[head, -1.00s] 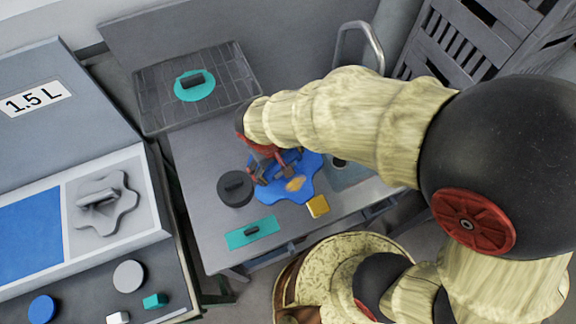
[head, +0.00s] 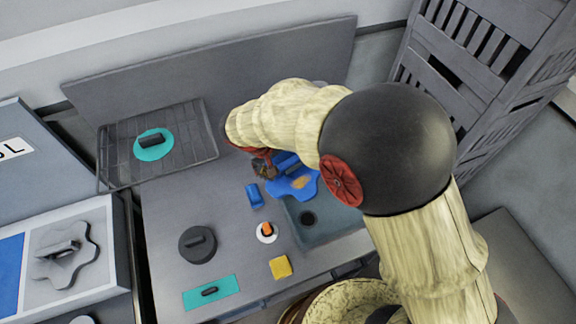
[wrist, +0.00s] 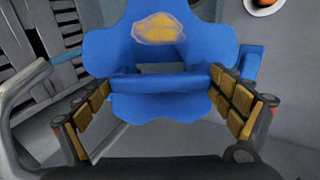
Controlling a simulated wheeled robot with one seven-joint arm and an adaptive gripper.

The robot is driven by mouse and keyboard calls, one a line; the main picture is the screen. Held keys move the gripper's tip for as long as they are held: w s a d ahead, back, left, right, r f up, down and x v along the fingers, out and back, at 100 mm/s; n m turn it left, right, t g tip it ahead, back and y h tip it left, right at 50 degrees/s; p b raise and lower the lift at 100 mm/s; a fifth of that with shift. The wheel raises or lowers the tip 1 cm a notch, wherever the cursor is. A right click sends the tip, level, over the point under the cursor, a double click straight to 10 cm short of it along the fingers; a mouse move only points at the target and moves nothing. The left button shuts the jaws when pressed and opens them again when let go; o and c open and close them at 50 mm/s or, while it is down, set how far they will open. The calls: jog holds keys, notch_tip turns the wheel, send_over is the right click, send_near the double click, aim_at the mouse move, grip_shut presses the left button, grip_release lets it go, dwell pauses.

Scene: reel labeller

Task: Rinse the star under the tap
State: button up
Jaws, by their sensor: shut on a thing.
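The blue star (head: 279,189), a lobed flat piece with a yellow-brown stain, is held up at the back left of the sink basin (head: 335,231). It also shows in the wrist view (wrist: 110,48), with the stain facing the camera. My gripper (wrist: 163,84) is shut on the star's raised blue grip, with one finger at each end. In the head view my gripper (head: 277,165) is partly hidden by my arm. The tap is hidden behind my arm in the head view. A curved grey tube (wrist: 14,105) at the left of the wrist view may be the tap.
A teal disc (head: 164,152) lies on a wire rack (head: 190,165). On the counter are a blue block (head: 254,196), a white disc with an orange grip (head: 266,238), a dark disc (head: 197,254), a yellow block (head: 281,267) and a teal plate (head: 228,285). A slatted grey rack (head: 450,120) stands right.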

jog(key=shift+w+d+f+p, duration=0.15)
jog(key=shift+w+d+f, duration=0.15)
jog(key=shift+w+d, duration=0.85)
jog(key=shift+w+d+f+p, duration=0.25)
jog(key=shift+w+d, duration=0.4)
jog(key=shift+d, duration=0.95)
jog(key=shift+w+d+f+p, duration=0.1)
jog(key=shift+w+d+f, duration=0.2)
jog(key=shift+w+d, duration=0.85)
jog(key=shift+w+d+f+b, duration=0.15)
jog(key=shift+w+d+b, duration=0.15)
jog(key=shift+d, duration=0.35)
jog(key=shift+w+d+f+b, duration=0.2)
jog(key=shift+w+d, duration=0.15)
jog(key=shift+d, duration=0.35)
jog(key=shift+w+d+f+b, duration=0.2)
jog(key=shift+w+d, duration=0.1)
jog(key=shift+d, duration=0.35)
jog(key=shift+d, duration=0.15)
jog(key=shift+s+d+b, duration=0.15)
jog(key=shift+d+b, duration=0.15)
jog(key=shift+d, duration=0.15)
jog(key=shift+a, duration=0.15)
jog(key=shift+a+r, duration=0.1)
jog(key=shift+a, duration=0.35)
jog(key=shift+b, duration=0.3)
